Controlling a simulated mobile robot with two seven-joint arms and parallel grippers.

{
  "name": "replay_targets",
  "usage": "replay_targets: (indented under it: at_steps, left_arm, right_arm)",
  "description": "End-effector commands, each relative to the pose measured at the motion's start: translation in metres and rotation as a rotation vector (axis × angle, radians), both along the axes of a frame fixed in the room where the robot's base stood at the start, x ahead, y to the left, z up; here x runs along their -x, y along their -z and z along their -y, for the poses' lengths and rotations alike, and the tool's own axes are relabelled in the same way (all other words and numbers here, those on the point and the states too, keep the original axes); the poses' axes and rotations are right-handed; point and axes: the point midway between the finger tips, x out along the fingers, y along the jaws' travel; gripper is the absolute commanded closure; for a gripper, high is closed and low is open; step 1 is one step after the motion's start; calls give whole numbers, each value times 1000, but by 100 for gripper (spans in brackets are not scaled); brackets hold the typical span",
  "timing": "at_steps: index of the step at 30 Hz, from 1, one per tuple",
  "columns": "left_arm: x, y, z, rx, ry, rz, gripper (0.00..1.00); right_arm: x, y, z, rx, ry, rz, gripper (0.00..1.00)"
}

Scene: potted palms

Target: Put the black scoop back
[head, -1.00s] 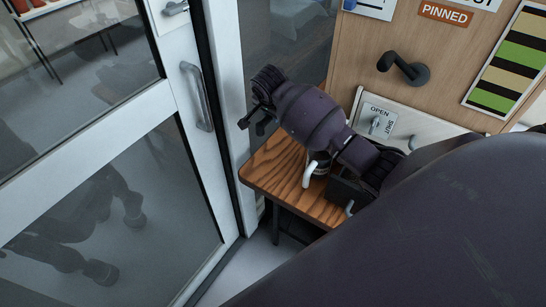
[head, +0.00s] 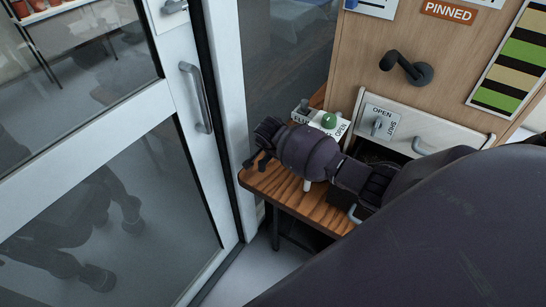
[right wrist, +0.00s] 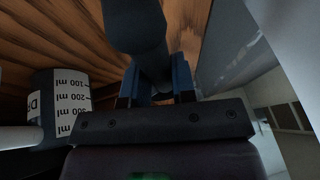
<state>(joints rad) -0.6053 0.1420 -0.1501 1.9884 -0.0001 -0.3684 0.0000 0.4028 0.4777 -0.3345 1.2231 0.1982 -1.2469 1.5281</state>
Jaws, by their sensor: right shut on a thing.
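My right gripper (head: 257,162) is low over the left end of the wooden table (head: 283,193) in the head view. In the right wrist view the gripper (right wrist: 157,75) is shut on a dark piece (right wrist: 135,28), which I take for the black scoop; only part of it shows, in front of wood grain. The scoop cannot be made out in the head view, where my arm covers much of the table. My left gripper is not in view.
A measuring cup (right wrist: 62,98) with ml marks stands left of the gripper in the right wrist view. A green button (head: 329,120) sits behind my arm. A pale panel with a handle (head: 423,147) and an open/shut label is at right. A glass door (head: 110,200) stands close left.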

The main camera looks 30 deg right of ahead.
Motion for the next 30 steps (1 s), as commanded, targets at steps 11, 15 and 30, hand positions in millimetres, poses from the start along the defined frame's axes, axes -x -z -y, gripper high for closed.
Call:
replay_targets:
  at_steps: [11,15,30]
  left_arm:
    - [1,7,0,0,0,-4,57]
    - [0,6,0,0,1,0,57]
    - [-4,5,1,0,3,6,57]
  right_arm:
    - [0,27,0,-1,1,1,96]
    - [0,29,0,-1,1,0,96]
    - [0,31,0,0,1,0,50]
